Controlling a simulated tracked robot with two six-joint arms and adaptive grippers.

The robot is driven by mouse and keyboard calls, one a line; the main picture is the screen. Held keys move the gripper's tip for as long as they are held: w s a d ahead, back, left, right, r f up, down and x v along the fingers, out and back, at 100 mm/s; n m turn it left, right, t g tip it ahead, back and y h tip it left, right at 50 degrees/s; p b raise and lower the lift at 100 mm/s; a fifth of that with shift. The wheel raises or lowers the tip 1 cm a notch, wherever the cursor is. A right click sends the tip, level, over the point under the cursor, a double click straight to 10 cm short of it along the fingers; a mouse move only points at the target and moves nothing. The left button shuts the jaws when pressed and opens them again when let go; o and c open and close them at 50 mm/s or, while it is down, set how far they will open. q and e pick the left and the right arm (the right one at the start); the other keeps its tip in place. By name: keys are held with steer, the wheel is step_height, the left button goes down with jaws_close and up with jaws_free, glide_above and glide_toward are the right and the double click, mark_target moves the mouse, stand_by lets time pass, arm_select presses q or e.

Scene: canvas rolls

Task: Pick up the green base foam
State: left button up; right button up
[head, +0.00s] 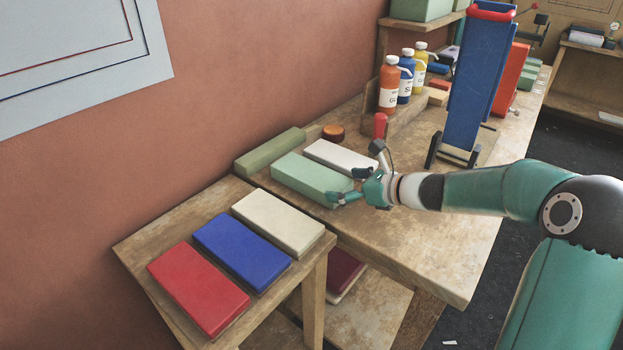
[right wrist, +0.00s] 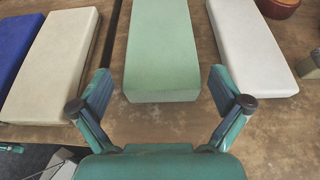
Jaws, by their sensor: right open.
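A light green foam block (head: 309,178) lies flat on the wooden workbench, and its near end shows in the right wrist view (right wrist: 162,50). A darker green block (head: 270,150) lies behind it by the wall; I cannot tell from the frames alone which one the task names. My right gripper (head: 347,184) is at the right end of the light green block. In the right wrist view its fingers (right wrist: 160,92) are open and empty, spread wide, one on each side of the block's near end. My left gripper is not in view.
A white block (head: 340,157) lies beside the light green one. Cream (head: 278,222), blue (head: 241,251) and red (head: 198,287) blocks lie on a lower side table. Bottles (head: 389,84) and a tall blue stand (head: 478,85) are farther back. Bare bench (head: 430,250) lies in front.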

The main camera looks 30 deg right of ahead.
mark_target(330, 182)
steer(key=x, duration=0.4)
steer(key=shift+w, duration=0.2)
steer(key=shift+d, duration=0.1)
steer(key=shift+c, duration=0.3)
steer(key=c, duration=0.8)
steer(key=shift+c, duration=0.3)
steer(key=shift+r, duration=0.1)
